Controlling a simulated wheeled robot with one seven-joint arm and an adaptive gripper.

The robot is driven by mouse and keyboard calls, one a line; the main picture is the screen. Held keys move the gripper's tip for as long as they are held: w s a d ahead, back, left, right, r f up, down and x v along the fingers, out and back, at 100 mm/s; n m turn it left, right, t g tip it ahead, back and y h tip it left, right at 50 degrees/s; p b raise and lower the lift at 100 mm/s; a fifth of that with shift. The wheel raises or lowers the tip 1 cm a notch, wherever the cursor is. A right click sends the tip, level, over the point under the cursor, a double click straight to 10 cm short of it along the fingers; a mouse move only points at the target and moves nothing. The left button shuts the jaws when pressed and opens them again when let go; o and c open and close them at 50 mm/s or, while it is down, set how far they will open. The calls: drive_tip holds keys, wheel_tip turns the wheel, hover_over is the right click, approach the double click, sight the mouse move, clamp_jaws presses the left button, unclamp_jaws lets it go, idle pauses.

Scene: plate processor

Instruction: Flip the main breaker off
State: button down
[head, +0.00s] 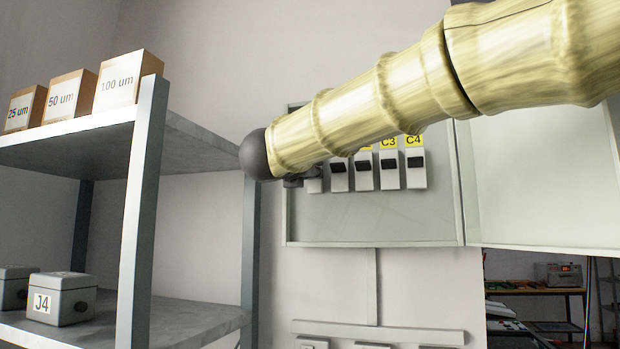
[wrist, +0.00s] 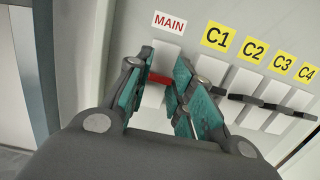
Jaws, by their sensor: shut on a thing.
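The main breaker (wrist: 166,57) is a white block under a red-lettered MAIN label (wrist: 169,22) in the wrist view. Its red lever (wrist: 158,78) shows between the teal finger pads of my gripper (wrist: 162,79). The gripper is shut on this lever, one finger on each side. The fingers cover part of the breaker, and I cannot tell whether the lever is up or down. In the head view my arm hides the main breaker, and only a dark bit of my gripper (head: 293,182) shows below it.
Right of the main breaker are breakers C1 to C4 with yellow labels and black levers, such as C4 (head: 415,171). The grey panel box (head: 375,220) has its door (head: 545,185) open to the right. A metal shelf (head: 140,200) with boxes stands close on the left.

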idle(0.3)
drive_tip(key=c, duration=1.2)
unclamp_jaws()
drive_tip(key=shift+c, duration=0.2)
drive_tip(key=v, duration=1.2)
drive_tip(key=shift+d+f, duration=0.1)
